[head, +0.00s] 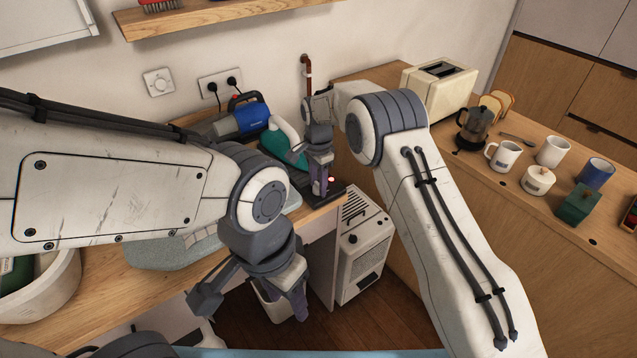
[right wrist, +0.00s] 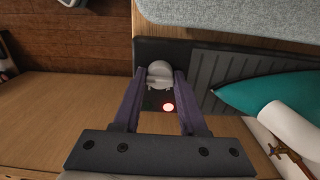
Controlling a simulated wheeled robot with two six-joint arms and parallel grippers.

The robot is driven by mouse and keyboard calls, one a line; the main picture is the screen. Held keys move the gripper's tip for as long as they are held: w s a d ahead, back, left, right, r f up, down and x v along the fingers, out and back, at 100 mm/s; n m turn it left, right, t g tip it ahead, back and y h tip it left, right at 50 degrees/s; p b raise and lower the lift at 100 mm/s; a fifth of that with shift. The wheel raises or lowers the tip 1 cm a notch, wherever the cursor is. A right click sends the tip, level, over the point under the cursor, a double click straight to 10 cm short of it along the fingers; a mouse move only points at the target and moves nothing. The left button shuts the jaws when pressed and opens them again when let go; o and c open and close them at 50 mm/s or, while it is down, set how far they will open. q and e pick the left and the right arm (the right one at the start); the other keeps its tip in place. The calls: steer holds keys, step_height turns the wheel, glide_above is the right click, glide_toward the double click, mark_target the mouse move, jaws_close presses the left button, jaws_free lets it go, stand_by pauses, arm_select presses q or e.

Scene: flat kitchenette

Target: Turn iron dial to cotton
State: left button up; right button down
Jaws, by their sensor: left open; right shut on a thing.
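The teal and white iron (head: 285,140) rests on a dark stand at the back of the wooden counter. It also shows in the right wrist view (right wrist: 265,98). A round white dial (right wrist: 160,74) sits on the dark base (right wrist: 205,70), beside a glowing red light (right wrist: 168,107). My right gripper (head: 319,190) points down at the base, and in the right wrist view its two purple fingers (right wrist: 160,85) are shut on the dial. Any dial markings are too small to read. My left gripper (head: 252,298) is open and empty, in front of the counter edge.
A grey pad (head: 160,254) lies on the counter, with a white basin (head: 55,285) at the left. A white heater (head: 360,250) stands on the floor. The right counter holds a toaster (head: 438,88), a coffee pot (head: 474,128) and several mugs. A shelf (head: 200,18) hangs above.

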mark_target(318, 184)
steer(key=c, duration=0.7)
jaws_free()
steer(key=shift+c, duration=0.2)
steer(key=shift+r, duration=0.1)
step_height(318, 184, up, 9)
steer(key=shift+r+b, duration=0.15)
steer(key=shift+b, duration=0.8)
steer(key=shift+r, duration=0.55)
